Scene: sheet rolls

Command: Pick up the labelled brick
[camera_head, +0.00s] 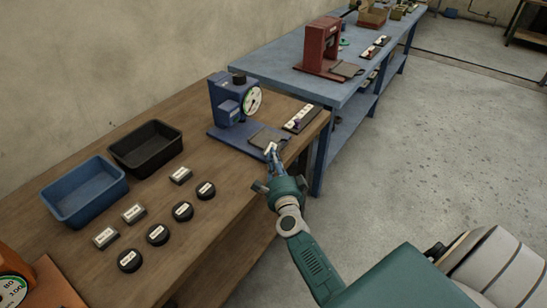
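Three grey rectangular bricks with white labels lie on the brown wooden table: one at the back (180,175), one in the middle (133,212) and one at the front left (105,237). The label text is too small to read. My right gripper (271,151) is at the table's right edge, by the dark plate (262,137) of the blue dial device (235,103). It is well to the right of the bricks. My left gripper is out of view.
Several black labelled discs (157,234) lie right of the bricks. A blue bin (70,216) and a black bin (120,165) stand behind them. An orange dial device (20,285) is at the lower left. A blue table (300,88) with a red press (320,50) stands beyond.

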